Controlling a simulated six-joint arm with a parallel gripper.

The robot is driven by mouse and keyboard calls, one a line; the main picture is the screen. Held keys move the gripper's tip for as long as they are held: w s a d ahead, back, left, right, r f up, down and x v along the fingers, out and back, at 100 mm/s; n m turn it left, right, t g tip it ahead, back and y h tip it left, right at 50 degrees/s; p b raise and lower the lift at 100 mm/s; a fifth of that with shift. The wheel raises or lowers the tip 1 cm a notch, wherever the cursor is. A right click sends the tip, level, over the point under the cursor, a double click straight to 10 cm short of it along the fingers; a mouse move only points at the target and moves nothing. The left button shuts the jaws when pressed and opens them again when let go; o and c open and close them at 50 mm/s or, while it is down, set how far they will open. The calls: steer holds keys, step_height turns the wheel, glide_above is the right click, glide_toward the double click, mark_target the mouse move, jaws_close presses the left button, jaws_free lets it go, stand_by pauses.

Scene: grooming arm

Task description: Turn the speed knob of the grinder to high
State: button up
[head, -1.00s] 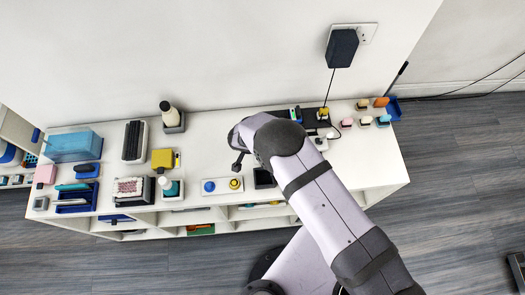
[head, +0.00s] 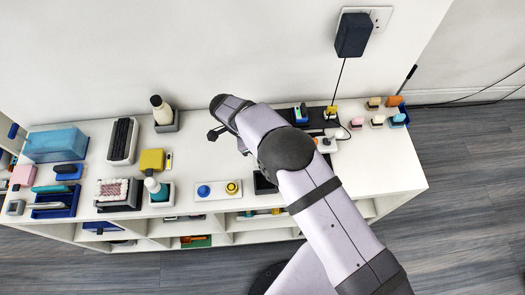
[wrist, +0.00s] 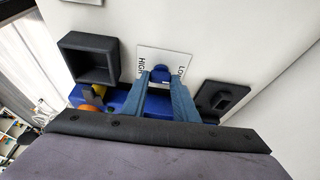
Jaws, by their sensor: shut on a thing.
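The speed knob (wrist: 160,71) is a small blue knob on a white label plate (wrist: 174,57) in the wrist view. The plate reads HIGH at its left and LO, partly cut off by a finger, at its right. My gripper (wrist: 159,82) is shut on the knob, with one blue-grey finger on each side. Which way the knob points is hard to tell. A blue body (wrist: 118,99) shows below the plate, partly hidden behind the fingers. In the head view the fingertips and this knob are hidden by my arm.
In the wrist view a black open box (wrist: 88,60) stands left of the plate and a black holder (wrist: 218,98) right of it, both close. The head view shows a white cabinet top (head: 370,160) with bottles, brushes and trays; a charger (head: 353,35) hangs above.

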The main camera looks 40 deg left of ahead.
steer(key=shift+w+a+r+m, duration=0.1)
steer(key=shift+m, duration=0.2)
steer(key=o, duration=1.1)
steer(key=shift+c, duration=0.2)
steer(key=b+v, duration=0.3)
steer(key=v, duration=0.4)
steer(key=shift+r, duration=0.15)
